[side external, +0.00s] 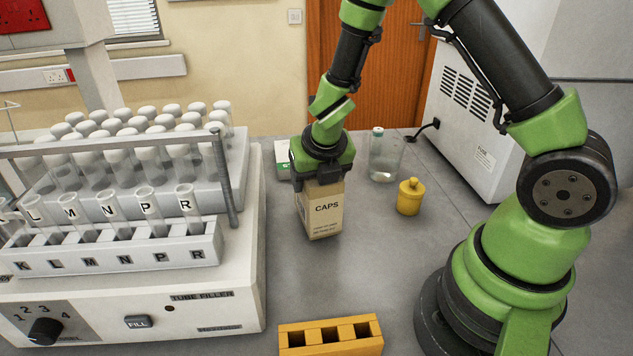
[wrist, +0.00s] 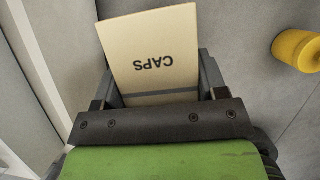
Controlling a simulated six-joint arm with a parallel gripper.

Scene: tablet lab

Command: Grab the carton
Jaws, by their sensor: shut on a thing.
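The carton (side external: 322,212) is a tan box marked CAPS, standing on or just above the grey bench in the side external view; I cannot tell whether its base touches. My gripper (side external: 322,178) comes down on it from above and is shut around its upper part. In the wrist view the carton (wrist: 152,55) sits between the two dark fingers of my gripper (wrist: 157,85), with its CAPS label upside down. The gripper hides the carton's top in the side external view.
A tube filler (side external: 130,287) with racks of capped tubes stands close on the left. A yellow slotted block (side external: 330,342) lies in front. A white-green box (side external: 283,160) is behind.

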